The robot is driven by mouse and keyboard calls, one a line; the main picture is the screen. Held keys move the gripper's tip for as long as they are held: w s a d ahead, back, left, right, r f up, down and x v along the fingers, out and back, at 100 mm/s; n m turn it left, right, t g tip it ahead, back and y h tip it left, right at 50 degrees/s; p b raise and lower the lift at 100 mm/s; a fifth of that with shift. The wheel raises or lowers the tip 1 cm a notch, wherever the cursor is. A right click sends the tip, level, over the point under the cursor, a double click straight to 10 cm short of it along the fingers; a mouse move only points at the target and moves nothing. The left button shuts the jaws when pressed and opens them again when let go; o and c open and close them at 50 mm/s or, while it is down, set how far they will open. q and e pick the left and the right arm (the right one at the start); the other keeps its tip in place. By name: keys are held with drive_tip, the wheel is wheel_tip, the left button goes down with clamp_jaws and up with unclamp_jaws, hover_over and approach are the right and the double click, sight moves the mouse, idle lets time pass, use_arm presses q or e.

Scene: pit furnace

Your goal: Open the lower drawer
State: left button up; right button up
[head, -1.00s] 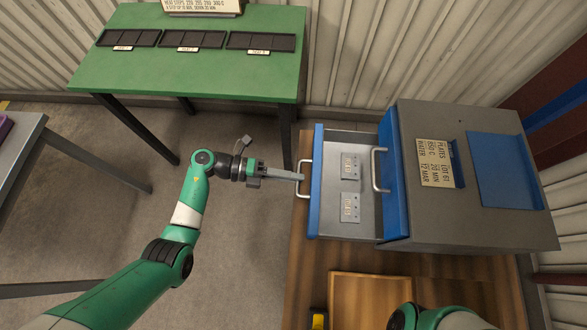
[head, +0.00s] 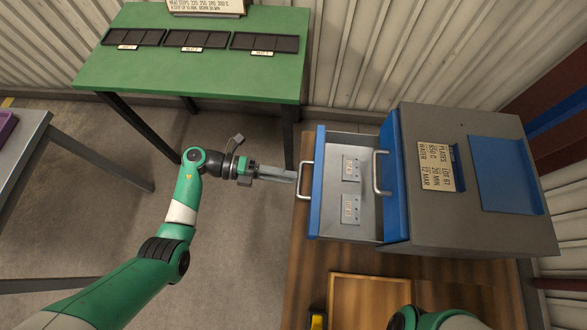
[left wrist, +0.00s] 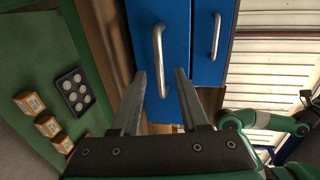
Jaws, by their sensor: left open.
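The lower drawer (head: 318,185) of the grey cabinet stands pulled out to the left, its grey tray showing two pale plates (head: 350,168) (head: 350,209). Its metal handle (head: 304,180) is on the blue front; the handle also shows in the left wrist view (left wrist: 157,60). The upper drawer front (head: 394,185) is shut, with its own handle (head: 381,173). My left gripper (head: 293,176) is open and empty just left of the lower handle. In the left wrist view its fingers (left wrist: 160,78) point toward that handle, apparently apart from it. My right gripper is hidden.
The cabinet (head: 470,225) stands on a wooden bench (head: 300,270) with a wooden tray (head: 370,300) in front. A green table (head: 190,70) with black trays (head: 197,40) is at the back left. A grey table (head: 22,150) is at the far left. Floor between is clear.

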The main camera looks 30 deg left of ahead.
use_arm(q)
drive_tip(key=v, duration=0.9)
